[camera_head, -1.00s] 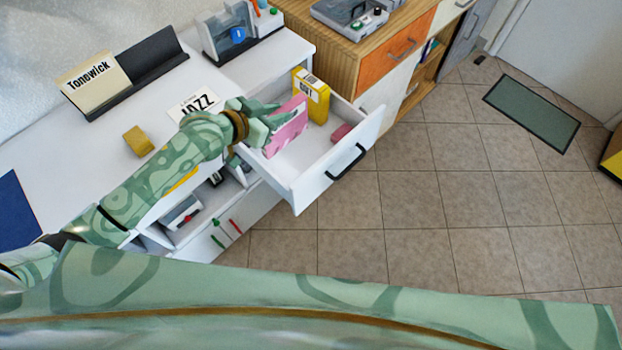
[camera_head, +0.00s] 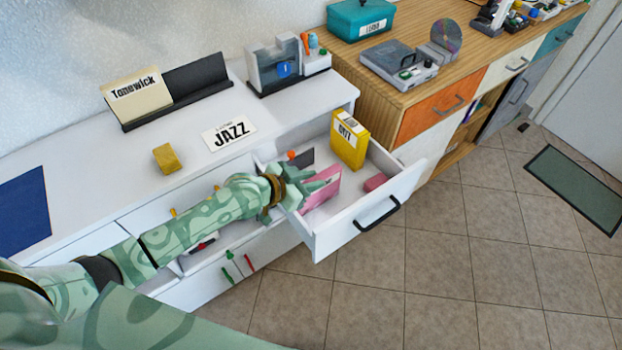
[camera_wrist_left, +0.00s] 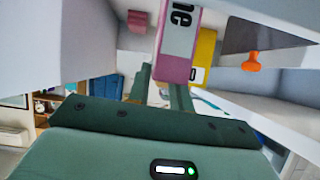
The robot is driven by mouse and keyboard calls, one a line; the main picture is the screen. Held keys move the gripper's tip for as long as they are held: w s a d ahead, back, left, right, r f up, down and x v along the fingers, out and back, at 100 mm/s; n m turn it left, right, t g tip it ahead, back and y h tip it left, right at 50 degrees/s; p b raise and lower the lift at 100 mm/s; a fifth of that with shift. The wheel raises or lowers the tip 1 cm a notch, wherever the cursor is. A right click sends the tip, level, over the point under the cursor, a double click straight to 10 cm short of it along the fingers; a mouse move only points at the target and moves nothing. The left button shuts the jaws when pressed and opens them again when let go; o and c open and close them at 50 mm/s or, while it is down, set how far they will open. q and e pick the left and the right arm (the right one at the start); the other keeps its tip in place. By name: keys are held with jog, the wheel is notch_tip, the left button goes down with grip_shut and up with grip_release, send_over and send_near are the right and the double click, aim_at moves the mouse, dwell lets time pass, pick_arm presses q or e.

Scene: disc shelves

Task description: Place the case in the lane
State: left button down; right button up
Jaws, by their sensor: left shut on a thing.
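A pink case (camera_head: 321,192) stands in the open white drawer (camera_head: 352,232), near its left side. My left gripper (camera_head: 308,186) is shut on the pink case. In the left wrist view the pink case (camera_wrist_left: 178,48) rises between the fingers, with a white label showing part of a word. A yellow case (camera_head: 349,140) stands upright at the drawer's back right. A dark divider (camera_head: 303,157) with an orange knob (camera_head: 291,155) lies behind my gripper. The gripper hides part of the drawer floor, and I cannot tell whether the pink case touches it. My right gripper is not in view.
A pink block (camera_head: 375,182) lies near the drawer's right wall. A JAZZ card (camera_head: 229,133), a yellow block (camera_head: 167,158) and a Tonewick stand (camera_head: 136,95) are on the white top. A wooden cabinet (camera_head: 380,95) adjoins on the right.

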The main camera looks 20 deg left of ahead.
pick_arm(q)
jog(key=c, duration=1.3)
grip_release()
jog(key=shift+o, duration=0.2)
jog(key=shift+s+a+r+p, duration=0.15)
jog(key=shift+r+p, duration=0.1)
jog(key=shift+p, duration=0.05)
jog(key=p+v, duration=0.3)
jog(key=v, duration=0.7)
jog(key=s+a+f+n+g+y, duration=0.25)
jog(key=s+a+f, duration=0.3)
jog(key=f, duration=0.55)
jog(key=s+a+f+n+g+y, duration=0.1)
jog(key=s+a+f+y, duration=0.25)
jog(key=s+f, duration=0.6)
jog(key=s+d+f+g, duration=0.1)
jog(key=s+f+g, duration=0.1)
jog(key=s+f, duration=0.3)
jog(key=s+d+f+g+y, duration=0.1)
jog(key=s+f, duration=0.3)
jog(key=s, duration=1)
jog(key=s+d+f+g, duration=0.1)
jog(key=s+f+g, duration=0.2)
jog(key=s, duration=0.7)
notch_tip(320, 180, down, 3)
jog(key=shift+d+r+n, duration=0.2)
jog(key=shift+n, duration=0.15)
